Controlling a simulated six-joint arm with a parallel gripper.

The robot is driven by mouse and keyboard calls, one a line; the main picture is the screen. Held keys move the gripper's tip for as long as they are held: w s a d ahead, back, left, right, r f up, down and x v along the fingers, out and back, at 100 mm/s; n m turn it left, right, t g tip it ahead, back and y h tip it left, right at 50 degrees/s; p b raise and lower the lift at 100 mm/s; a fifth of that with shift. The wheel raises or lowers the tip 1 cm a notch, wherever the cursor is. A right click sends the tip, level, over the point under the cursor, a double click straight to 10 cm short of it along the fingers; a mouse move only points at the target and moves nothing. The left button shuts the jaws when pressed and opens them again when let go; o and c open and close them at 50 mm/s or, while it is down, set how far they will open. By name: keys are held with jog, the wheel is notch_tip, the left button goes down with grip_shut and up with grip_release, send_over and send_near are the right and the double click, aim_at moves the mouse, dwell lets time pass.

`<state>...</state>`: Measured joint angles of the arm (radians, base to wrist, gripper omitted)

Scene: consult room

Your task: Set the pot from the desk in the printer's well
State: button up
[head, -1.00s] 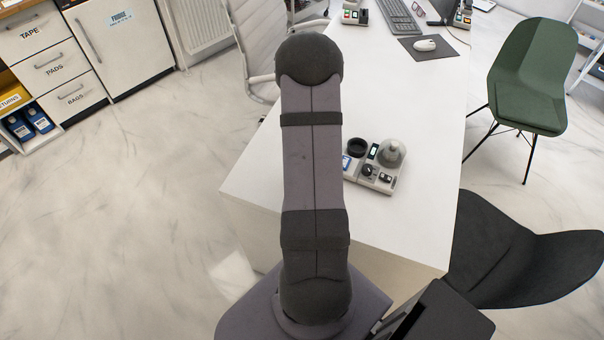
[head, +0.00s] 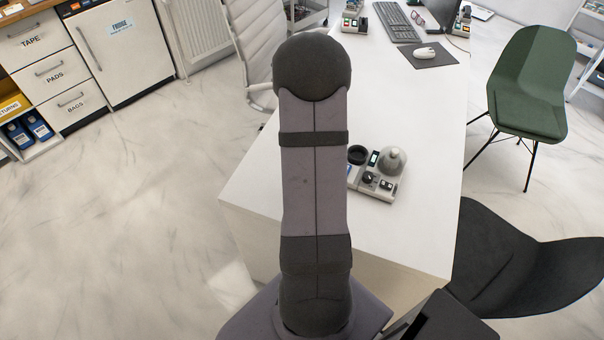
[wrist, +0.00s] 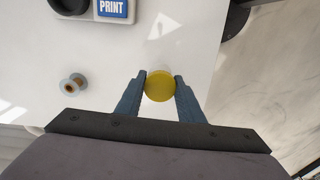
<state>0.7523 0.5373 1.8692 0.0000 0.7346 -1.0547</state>
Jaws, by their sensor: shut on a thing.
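In the wrist view my gripper (wrist: 160,84) is shut on a small round yellow pot (wrist: 159,88), seen from above between the two blue fingers. The pot is over the white desk (wrist: 120,60); I cannot tell whether it touches the top. The printer (wrist: 112,16) is at the top left of the wrist view, with a blue PRINT label and part of a dark round opening (wrist: 70,3), which may be the well. In the head view the printer (head: 356,184) stands on the desk, partly behind my arm. My gripper is hidden there.
A small spool-like piece (wrist: 73,84) stands on the desk left of my gripper in the wrist view. A grey domed part (head: 393,160) sits on the printer. A mouse (head: 426,53) and keyboard (head: 397,22) lie further back. The desk between them is clear.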

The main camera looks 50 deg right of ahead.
notch_tip(320, 180, up, 4)
jog(key=shift+f, duration=0.25)
jog(key=shift+s+d+r, duration=0.15)
jog(key=shift+r, duration=0.1)
jog(key=s+d+f+m+p, duration=0.1)
jog(key=s+d+p, duration=0.1)
jog(key=d, duration=0.1)
jog(key=s+d+f+m+p, duration=0.1)
jog(key=s+d+f+p, duration=0.1)
jog(key=s+d, duration=0.1)
jog(key=s+d+f+m+p, duration=0.1)
jog(key=s+d+f+p, duration=0.1)
jog(key=s, duration=0.1)
jog(key=shift+d, duration=0.4)
jog(key=d, duration=0.4)
jog(key=d+p, duration=0.1)
jog(key=d, duration=0.1)
jog(key=shift+w+d+f, duration=0.25)
jog(key=shift+w, duration=0.15)
jog(key=w+d+r+n, duration=0.1)
jog(key=w+d+r, duration=0.1)
jog(key=d+r, duration=0.2)
jog(key=shift+w+d+n, duration=0.25)
jog(key=shift+n, duration=0.05)
jog(key=shift+f, duration=0.15)
jog(key=shift+f+b, duration=1.45)
jog(key=shift+f, duration=0.4)
